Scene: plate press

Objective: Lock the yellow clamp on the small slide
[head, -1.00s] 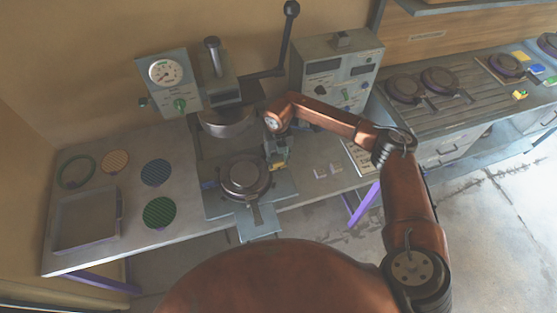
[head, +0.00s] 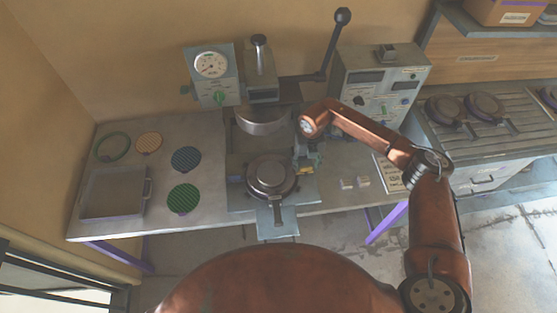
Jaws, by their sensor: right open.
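The yellow clamp (head: 305,170) is a small yellow piece at the right side of the small slide (head: 278,219), partly hidden by my right gripper. A round dark plate mould with a handle (head: 270,178) sits on the slide in front of the press. My right gripper (head: 306,164) points down at the clamp, its jaws open; the picture is too small to tell whether they touch it. My left gripper is outside the view.
The press (head: 262,82) with its gauge (head: 210,66) and long lever (head: 336,45) stands behind the slide. A control box (head: 382,85) is at right. Several coloured discs, such as a green one (head: 184,198), and a tray (head: 113,193) lie at left. Two small pale blocks (head: 355,183) lie right of the slide.

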